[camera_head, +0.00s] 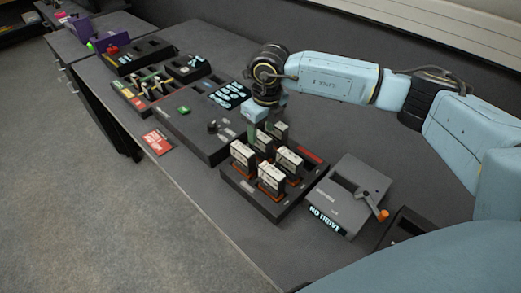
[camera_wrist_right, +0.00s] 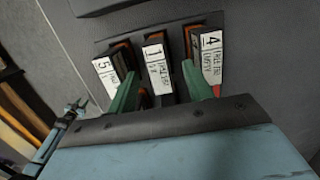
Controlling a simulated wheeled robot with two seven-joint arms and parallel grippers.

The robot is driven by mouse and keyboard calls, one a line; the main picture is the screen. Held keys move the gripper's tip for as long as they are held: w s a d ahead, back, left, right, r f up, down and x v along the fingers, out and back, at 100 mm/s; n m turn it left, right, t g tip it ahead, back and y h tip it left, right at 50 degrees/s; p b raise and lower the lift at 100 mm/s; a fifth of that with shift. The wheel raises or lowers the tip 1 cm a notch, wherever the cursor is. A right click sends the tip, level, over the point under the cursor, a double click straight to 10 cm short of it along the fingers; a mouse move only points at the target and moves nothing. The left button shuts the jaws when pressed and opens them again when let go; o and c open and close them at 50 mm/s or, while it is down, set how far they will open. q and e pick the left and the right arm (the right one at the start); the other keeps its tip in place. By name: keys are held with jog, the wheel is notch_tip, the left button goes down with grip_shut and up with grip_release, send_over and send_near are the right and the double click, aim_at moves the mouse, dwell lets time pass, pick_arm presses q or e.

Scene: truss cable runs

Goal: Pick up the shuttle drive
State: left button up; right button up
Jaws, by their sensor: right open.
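Several upright drives with white labels and orange bases stand in a black dock (camera_head: 240,187) on the table; I cannot tell by name which is the shuttle drive. In the right wrist view, one drive is labelled 1 (camera_wrist_right: 157,68), with a drive labelled 5 (camera_wrist_right: 107,76) to its left and a drive labelled 4 (camera_wrist_right: 211,57) to its right. My right gripper (camera_head: 268,128) is over the back of the dock. Its green fingers are open, one on either side of the drive labelled 1 (camera_wrist_right: 158,80); contact cannot be told.
A grey box with an orange-tipped lever (camera_head: 350,185) stands right of the dock. A black console (camera_head: 200,130) is to its left, with a red card (camera_head: 157,141) near the table's front edge. Table behind the dock is clear.

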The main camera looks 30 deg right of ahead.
aim_at(261, 135)
jog(key=f, duration=0.4)
jog(key=shift+w+a+f, duration=0.15)
jog(key=shift+w+f, duration=0.1)
jog(key=shift+f, duration=0.15)
grip_shut()
